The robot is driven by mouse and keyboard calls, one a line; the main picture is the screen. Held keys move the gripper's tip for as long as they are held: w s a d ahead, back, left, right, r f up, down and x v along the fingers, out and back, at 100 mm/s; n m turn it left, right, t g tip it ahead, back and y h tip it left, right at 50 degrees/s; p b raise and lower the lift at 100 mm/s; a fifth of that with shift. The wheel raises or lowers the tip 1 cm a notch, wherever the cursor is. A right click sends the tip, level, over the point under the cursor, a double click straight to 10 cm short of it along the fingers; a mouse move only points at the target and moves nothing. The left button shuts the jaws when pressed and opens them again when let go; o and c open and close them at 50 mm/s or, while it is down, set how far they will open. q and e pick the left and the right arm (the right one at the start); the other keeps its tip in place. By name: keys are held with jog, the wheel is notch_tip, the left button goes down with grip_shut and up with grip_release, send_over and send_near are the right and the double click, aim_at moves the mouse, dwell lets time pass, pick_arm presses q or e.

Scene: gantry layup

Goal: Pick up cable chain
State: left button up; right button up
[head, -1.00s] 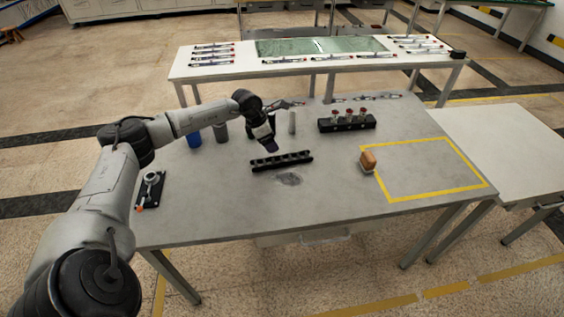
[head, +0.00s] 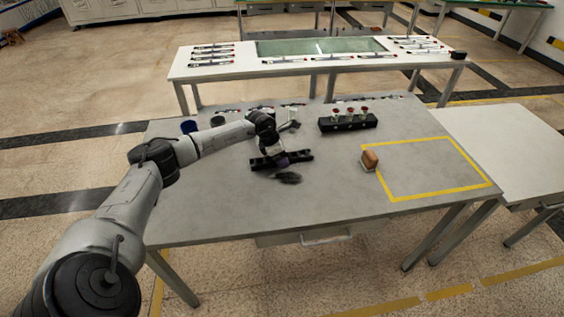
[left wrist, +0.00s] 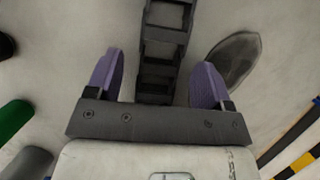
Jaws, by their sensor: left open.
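The cable chain (head: 301,156), a black segmented strip, lies on the grey table. My left gripper (head: 280,161) is down at it in the head view, its arm coming in from the left. In the left wrist view, the chain (left wrist: 160,48) runs between the two purple fingers of my left gripper (left wrist: 158,66). The fingers are apart, with a visible gap on each side of the chain. The gripper hides part of the chain in the head view. My right gripper is not in view.
A dark grey oval item (head: 287,178) lies close beside the chain. A black holder with several red-topped pieces (head: 347,123) stands behind to the right. A brown block (head: 370,160) sits near the yellow-taped rectangle (head: 430,194). The table's front is clear.

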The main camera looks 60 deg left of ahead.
pick_arm(q)
jog(key=shift+w+f, duration=0.1)
jog(key=shift+f, duration=0.1)
jog(key=shift+c, duration=0.7)
jog(key=c, duration=0.9)
jog(key=shift+r, duration=0.1)
